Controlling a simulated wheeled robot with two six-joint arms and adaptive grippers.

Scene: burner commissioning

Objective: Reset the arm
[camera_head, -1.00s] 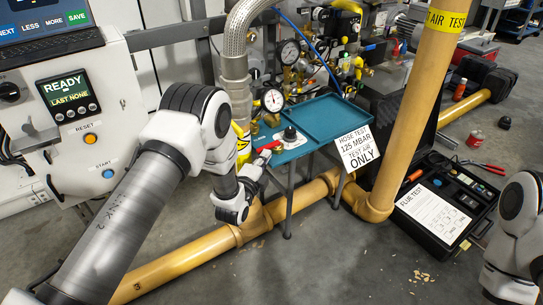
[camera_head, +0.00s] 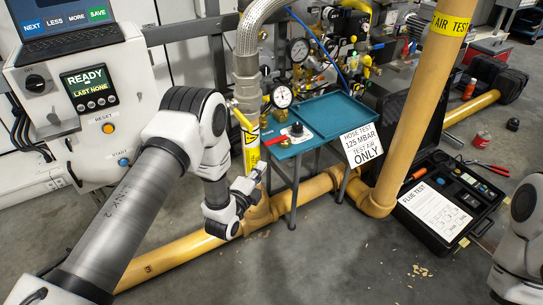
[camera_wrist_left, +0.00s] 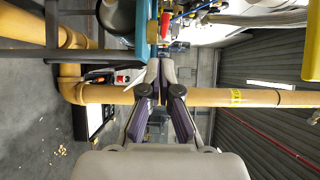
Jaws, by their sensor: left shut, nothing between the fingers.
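My left arm comes in from the left in the head view. Its gripper (camera_head: 252,181) is beside the yellow pipe, left of and below the blue-green tray stand (camera_head: 335,118), and apart from the tray. In the left wrist view the gripper's fingers (camera_wrist_left: 160,76) are closed with nothing held between them. A red-handled valve piece (camera_head: 279,141) and a dark knob (camera_head: 297,129) sit at the tray's left end. My right arm shows at the right edge of the head view; its gripper is out of the picture.
A control panel with a READY screen (camera_head: 89,88) stands at the left. Yellow pipes (camera_head: 176,256) run along the floor and one rises at the right (camera_head: 418,100). Gauges (camera_head: 281,96) and a hose stand behind the tray. An open FLUE TEST case (camera_head: 435,213) lies at the right.

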